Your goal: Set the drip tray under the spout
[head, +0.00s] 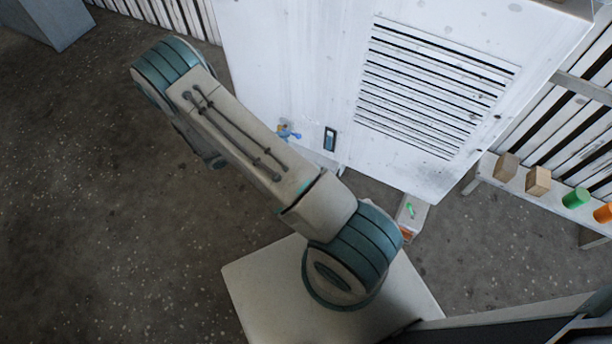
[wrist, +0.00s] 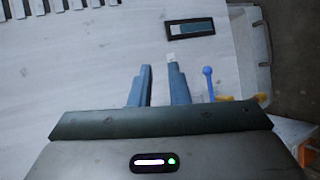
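My gripper (wrist: 159,70) is in the wrist view with its two blue-grey fingers apart and only the housing's pale panel seen between them. A small white patch shows at the right fingertip; I cannot tell what it is. A blue lever with a ball end (wrist: 208,82), with yellow parts at its base, is right of the fingers, apart from them. It looks like the blue tap (head: 288,132) low on the housing in the head view. A pale shallow piece with a rim (wrist: 265,45) at the right may be the drip tray; I cannot be sure. My arm hides the gripper in the head view.
The white housing (head: 300,50) has a louvred vent (head: 435,85) and a dark-framed window (head: 330,138). A box with orange sides and a green item (head: 411,212) stands near its lower corner. Blocks and cylinders stand on a bench (head: 550,205) at right. The floor at left is clear.

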